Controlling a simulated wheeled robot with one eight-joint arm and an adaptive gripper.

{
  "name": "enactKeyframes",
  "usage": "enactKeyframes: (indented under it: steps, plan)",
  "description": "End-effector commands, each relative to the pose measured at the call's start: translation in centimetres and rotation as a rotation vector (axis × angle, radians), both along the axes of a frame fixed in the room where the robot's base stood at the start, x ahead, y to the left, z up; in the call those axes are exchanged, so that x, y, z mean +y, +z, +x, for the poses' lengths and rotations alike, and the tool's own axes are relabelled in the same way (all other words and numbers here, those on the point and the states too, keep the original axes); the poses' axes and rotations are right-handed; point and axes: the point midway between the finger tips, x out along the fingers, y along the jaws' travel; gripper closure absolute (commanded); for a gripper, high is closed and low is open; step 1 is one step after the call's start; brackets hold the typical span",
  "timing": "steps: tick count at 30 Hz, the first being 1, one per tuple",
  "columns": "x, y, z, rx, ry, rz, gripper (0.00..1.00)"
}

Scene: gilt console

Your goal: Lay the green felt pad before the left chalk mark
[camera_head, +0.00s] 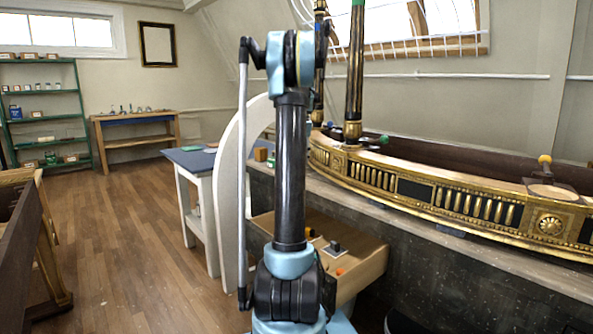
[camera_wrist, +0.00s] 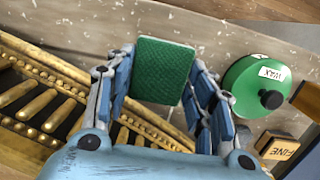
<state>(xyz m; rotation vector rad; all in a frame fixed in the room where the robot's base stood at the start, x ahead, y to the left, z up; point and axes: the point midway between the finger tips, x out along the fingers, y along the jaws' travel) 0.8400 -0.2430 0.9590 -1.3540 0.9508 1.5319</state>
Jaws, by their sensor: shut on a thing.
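The green felt pad (camera_wrist: 160,70) is a dark green, textured square in the wrist view. My gripper (camera_wrist: 164,62) is shut on it, with a blue-and-grey finger at its left and right sides. The pad is over a worn wooden surface (camera_wrist: 75,25); I cannot tell whether it touches that surface. No chalk mark can be made out in either view. In the head view my arm stands in the middle, and the gripper and the pad cannot be made out.
A gilt console (camera_head: 450,200) runs along the right; its gilded front also fills the wrist view's lower left (camera_wrist: 45,95). Right of the pad are a green wax tin (camera_wrist: 240,88) and a block marked FINE (camera_wrist: 278,147). A blue-topped table (camera_head: 190,162) stands left of my arm.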

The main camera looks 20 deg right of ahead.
Motion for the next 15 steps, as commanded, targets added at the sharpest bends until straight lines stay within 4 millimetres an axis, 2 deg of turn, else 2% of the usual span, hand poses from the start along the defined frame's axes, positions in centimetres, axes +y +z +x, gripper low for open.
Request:
enactKeyframes:
  steps: [5,12,15]
  plan:
    - [0.1,-1.0,0.0,0.0,0.001,0.0,0.67]
    - [0.1,-4.1,0.0,0.0,0.001,0.0,0.67]
    - [0.1,-4.5,0.0,0.0,0.002,0.0,0.67]
